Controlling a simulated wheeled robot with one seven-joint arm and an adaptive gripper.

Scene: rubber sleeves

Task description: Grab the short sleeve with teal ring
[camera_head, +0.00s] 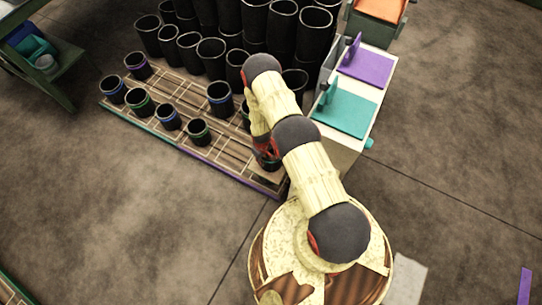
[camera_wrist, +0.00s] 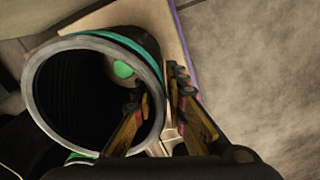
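The short black sleeve with a teal ring (camera_wrist: 145,52) fills the left of the wrist view, its round grey rim and dark opening facing the camera. My gripper (camera_wrist: 161,95) straddles its wall, one finger inside the opening and the other outside. The fingers converge at the rim and look shut on the wall; the exact contact is partly hidden. In the head view, a sleeve (camera_head: 268,162) is mostly hidden under my arm, at the right end of the low rack, and my gripper is hidden there.
Several short sleeves with coloured rings, including a green-ringed one (camera_head: 198,132), stand on the slatted rack (camera_head: 160,90). Tall black sleeves (camera_head: 285,30) crowd behind. A bench with a teal panel (camera_head: 345,111) and a purple panel (camera_head: 367,67) stands to the right. The floor in front is clear.

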